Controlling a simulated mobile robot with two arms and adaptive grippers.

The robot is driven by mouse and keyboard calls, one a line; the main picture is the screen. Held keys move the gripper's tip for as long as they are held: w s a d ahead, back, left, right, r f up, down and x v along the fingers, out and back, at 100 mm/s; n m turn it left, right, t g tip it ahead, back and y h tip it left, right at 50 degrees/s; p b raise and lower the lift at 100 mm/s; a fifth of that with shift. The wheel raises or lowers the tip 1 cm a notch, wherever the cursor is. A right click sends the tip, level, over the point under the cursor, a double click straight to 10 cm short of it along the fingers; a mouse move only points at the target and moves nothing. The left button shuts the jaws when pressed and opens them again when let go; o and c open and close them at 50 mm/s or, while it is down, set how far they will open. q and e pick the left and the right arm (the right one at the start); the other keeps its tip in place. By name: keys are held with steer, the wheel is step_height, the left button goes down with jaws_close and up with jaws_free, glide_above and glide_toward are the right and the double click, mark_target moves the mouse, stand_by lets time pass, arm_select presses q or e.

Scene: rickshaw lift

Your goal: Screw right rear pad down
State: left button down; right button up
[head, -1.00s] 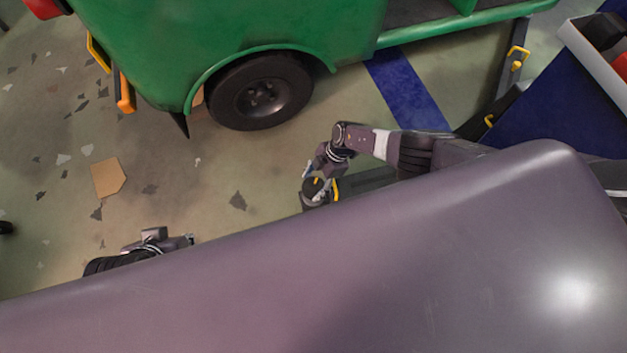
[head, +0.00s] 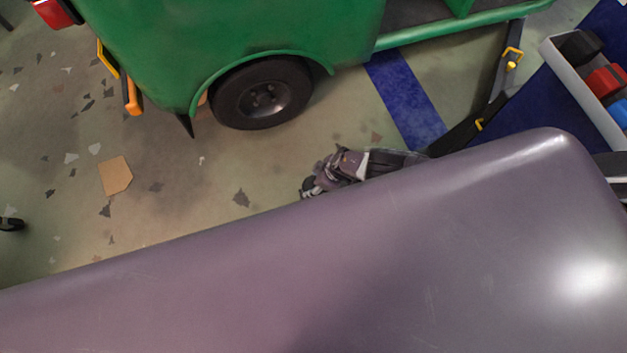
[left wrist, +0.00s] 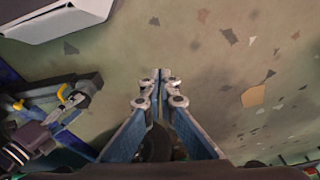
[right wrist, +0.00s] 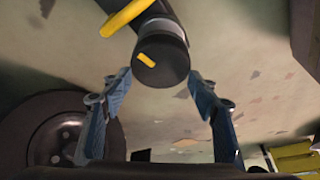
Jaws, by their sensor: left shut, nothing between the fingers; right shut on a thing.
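In the right wrist view the rear pad (right wrist: 160,66) is a dark round cylinder with a yellow mark on its end face. My right gripper (right wrist: 160,82) has a finger on each side of this pad and is shut on it. In the head view my right gripper (head: 308,189) shows only in part, low on the floor side, and my own body hides much of it and the pad. My left gripper (left wrist: 160,76) is shut with its fingertips together and nothing between them. It is out of sight in the head view.
The green rickshaw (head: 150,45) stands behind, its black wheel (head: 262,93) close to my right arm. A dark lift arm with yellow parts (head: 480,123) lies at the right, beside a tray (head: 580,92). A yellow band (right wrist: 128,18) crosses above the pad.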

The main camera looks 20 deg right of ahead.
arm_select(q)
steer(key=shift+s+f, duration=0.15)
steer(key=shift+f, duration=0.55)
arm_select(e)
steer(key=shift+w+r+m+t, duration=0.15)
steer(key=shift+m+t, duration=0.15)
steer(key=shift+m, duration=0.3)
steer(key=shift+c, duration=0.2)
jaws_close()
steer(key=o, duration=1.2)
jaws_free()
